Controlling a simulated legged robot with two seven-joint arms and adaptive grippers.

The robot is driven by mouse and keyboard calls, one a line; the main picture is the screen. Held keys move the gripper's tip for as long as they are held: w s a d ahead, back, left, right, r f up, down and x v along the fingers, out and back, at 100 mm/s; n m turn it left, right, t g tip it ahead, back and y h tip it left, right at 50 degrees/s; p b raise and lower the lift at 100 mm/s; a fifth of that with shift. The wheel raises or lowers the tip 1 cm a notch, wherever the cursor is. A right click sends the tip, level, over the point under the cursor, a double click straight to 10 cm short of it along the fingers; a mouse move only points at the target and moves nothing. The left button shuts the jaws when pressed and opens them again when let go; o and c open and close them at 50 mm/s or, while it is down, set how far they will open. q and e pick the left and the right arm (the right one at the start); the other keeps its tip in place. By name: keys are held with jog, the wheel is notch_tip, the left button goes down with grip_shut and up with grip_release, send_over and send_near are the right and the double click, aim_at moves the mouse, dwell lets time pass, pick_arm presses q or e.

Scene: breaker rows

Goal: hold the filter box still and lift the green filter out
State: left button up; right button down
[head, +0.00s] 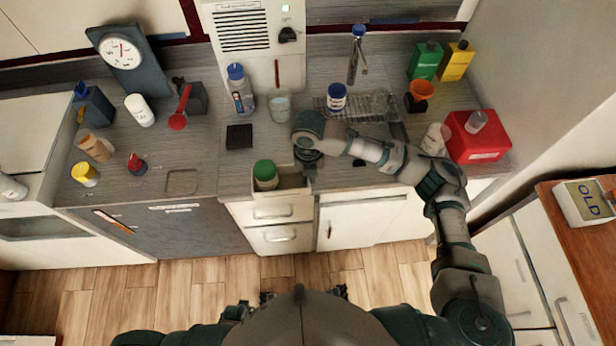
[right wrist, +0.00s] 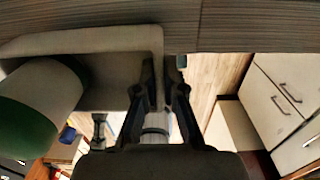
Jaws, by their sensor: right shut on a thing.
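In the right wrist view the jar (right wrist: 42,92) is at the left, inside the drawer (right wrist: 85,40). My right gripper (head: 308,166) is at the drawer's right side. In the right wrist view the gripper (right wrist: 163,78) is shut on the drawer's right wall, one finger on each side. It is apart from the jar. My left gripper is not in view.
A dark square pad (head: 239,137), a blue-capped bottle (head: 241,95) and a glass (head: 280,106) stand behind the drawer. A wire rack (head: 372,106) and a red box (head: 478,140) are to the right. The floor (head: 190,285) before the cabinets is clear.

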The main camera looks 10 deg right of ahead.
jog(key=shift+w+d+f+b, duration=0.1)
jog(key=shift+w+f+b, duration=0.1)
jog(key=shift+w, duration=0.65)
jog(key=shift+w+d+f+b, duration=0.1)
jog(key=shift+w+f, duration=0.15)
jog(key=shift+w, duration=0.65)
jog(key=shift+w+f+b, duration=0.1)
jog(key=shift+w+f, duration=0.1)
jog(key=shift+w, duration=0.65)
jog(key=shift+w+d+f+b, duration=0.1)
jog(key=shift+w+f+b, duration=0.15)
jog(key=shift+w, duration=0.6)
jog(key=shift+w+d+f+b, duration=0.1)
jog(key=shift+w+f+b, duration=0.15)
jog(key=shift+w, duration=0.65)
jog(key=shift+w+d+f+b, duration=0.1)
jog(key=shift+w+f+b, duration=0.15)
jog(key=shift+w, duration=0.6)
jog(key=shift+p, duration=0.45)
jog(key=shift+s+f+p, duration=0.1)
jog(key=shift+f+p, duration=0.2)
